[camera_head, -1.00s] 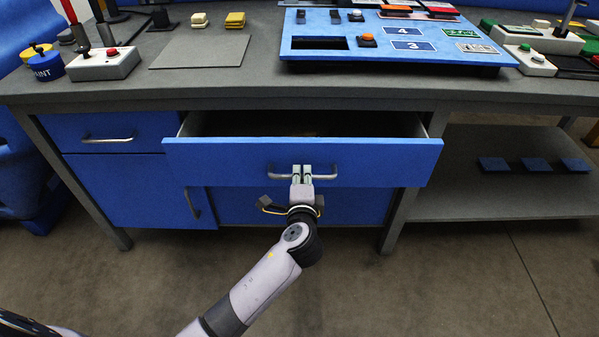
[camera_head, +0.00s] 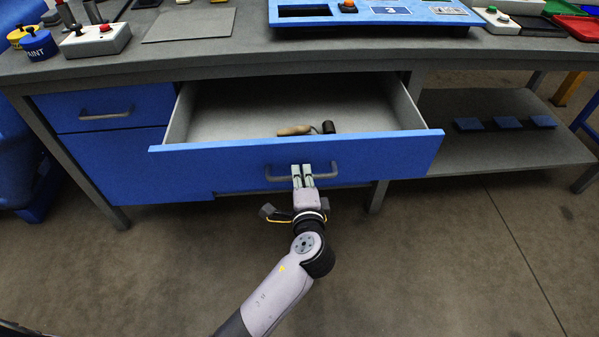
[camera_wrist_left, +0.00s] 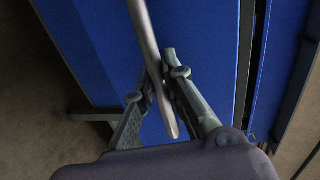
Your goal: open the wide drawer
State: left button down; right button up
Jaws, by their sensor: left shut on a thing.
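The wide drawer (camera_head: 220,168) has a blue front and stands well out from under the grey workbench, with its inside showing. A tool with a tan handle and dark head (camera_head: 300,129) lies inside, near the front. My left gripper (camera_head: 302,172) is shut on the middle of the drawer's grey bar handle (camera_head: 333,172). In the left wrist view the handle (camera_wrist_left: 146,35) runs between the two fingers of my left gripper (camera_wrist_left: 165,85), in front of the blue drawer front. My right gripper is not in view.
A smaller blue drawer (camera_head: 105,108) at the left is shut, with a blue panel below it. An open shelf (camera_head: 500,150) at the right holds blue pads. The benchtop carries a button box (camera_head: 95,40) and a blue panel board. The floor in front is clear.

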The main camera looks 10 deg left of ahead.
pick_arm(q)
jog(key=c, duration=1.7)
grip_release()
jog(key=shift+o, duration=0.2)
jog(key=v, duration=1.2)
